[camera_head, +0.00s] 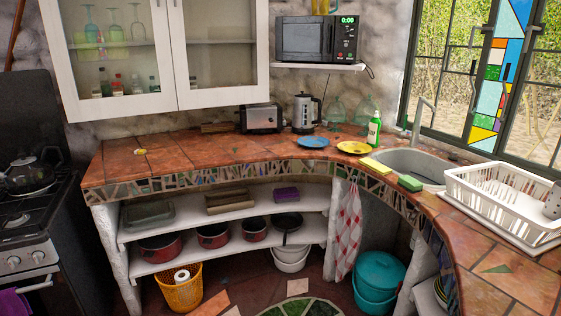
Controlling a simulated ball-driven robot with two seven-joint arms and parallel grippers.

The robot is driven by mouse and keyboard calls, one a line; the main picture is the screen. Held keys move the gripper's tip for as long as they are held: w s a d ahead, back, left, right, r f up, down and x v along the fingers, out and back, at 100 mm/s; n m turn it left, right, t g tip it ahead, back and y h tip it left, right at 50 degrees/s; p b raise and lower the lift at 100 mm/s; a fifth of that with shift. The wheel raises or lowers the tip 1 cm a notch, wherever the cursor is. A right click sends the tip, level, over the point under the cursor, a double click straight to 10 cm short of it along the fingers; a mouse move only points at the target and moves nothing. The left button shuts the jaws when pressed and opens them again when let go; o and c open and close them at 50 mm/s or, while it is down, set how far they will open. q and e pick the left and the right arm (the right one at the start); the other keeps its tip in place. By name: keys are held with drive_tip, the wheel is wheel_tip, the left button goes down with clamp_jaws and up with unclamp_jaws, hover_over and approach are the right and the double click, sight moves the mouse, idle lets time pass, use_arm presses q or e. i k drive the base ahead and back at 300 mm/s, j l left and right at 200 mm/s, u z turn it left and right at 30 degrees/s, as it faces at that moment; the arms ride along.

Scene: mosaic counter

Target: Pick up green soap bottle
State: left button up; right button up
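The green soap bottle (374,130) stands upright on the tiled counter, just left of the sink. It has a white top and a pale label. The yellow plate lies in front of it to the left, apart from it. Neither of my grippers shows in the head view.
A blue plate (313,141), a yellow plate (354,147), a yellow sponge (376,166) and a green sponge (410,183) lie around the bottle. The sink (412,162) and white dish rack (497,197) are to the right. The left counter (190,152) is mostly clear.

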sight(375, 123)
drive_tip(key=i+j, duration=0.15)
drive_tip(key=i, duration=0.35)
drive_tip(key=i+j, duration=0.2)
drive_tip(key=i, duration=0.35)
drive_tip(key=i+j, duration=0.15)
drive_tip(key=i, duration=0.35)
